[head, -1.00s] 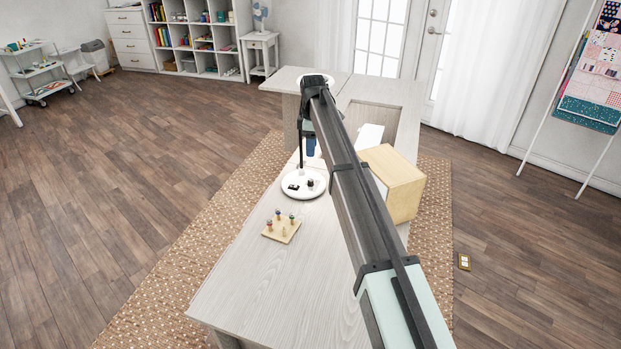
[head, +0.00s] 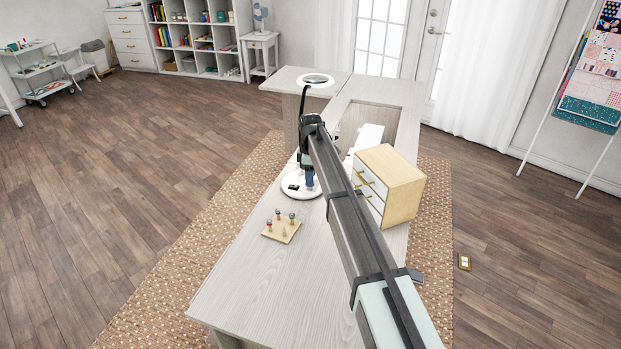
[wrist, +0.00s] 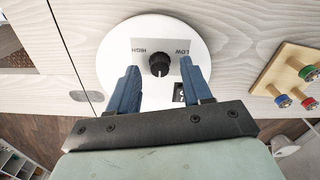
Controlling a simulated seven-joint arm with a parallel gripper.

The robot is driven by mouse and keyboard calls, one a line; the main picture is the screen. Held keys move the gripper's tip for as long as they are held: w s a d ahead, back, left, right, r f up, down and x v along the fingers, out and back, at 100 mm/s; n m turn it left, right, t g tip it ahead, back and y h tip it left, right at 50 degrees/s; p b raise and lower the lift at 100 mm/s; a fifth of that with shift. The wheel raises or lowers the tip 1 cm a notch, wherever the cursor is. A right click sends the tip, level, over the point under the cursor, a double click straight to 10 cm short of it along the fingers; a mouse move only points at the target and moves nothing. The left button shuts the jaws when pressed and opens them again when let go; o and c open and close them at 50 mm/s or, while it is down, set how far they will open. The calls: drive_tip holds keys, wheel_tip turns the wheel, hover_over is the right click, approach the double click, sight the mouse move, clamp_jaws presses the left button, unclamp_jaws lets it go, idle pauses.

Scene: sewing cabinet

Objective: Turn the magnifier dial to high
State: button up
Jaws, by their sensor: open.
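The magnifier (head: 316,81) stands on the table with a round lens on a dark stem and a round white base (head: 290,193). In the wrist view its white base (wrist: 116,57) carries a label reading HIGH on the left and LOW on the right, upside down. The black dial (wrist: 159,64) sits between the two words; its pale pointer mark is too small to read surely. My gripper (wrist: 160,72) is open, with one blue finger on each side of the dial and clear gaps to it. In the head view my gripper (head: 310,180) is over the base and hides the dial.
A wooden spool board (head: 281,231) with several spools lies left of my arm. A small drawer cabinet (head: 402,180) stands close to the right of my arm. A dark rocker switch (wrist: 179,92) is on the base near the right finger. The table's near part is clear.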

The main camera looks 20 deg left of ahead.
drive_tip(key=shift+f, duration=0.55)
drive_tip(key=shift+c, duration=0.3)
clamp_jaws()
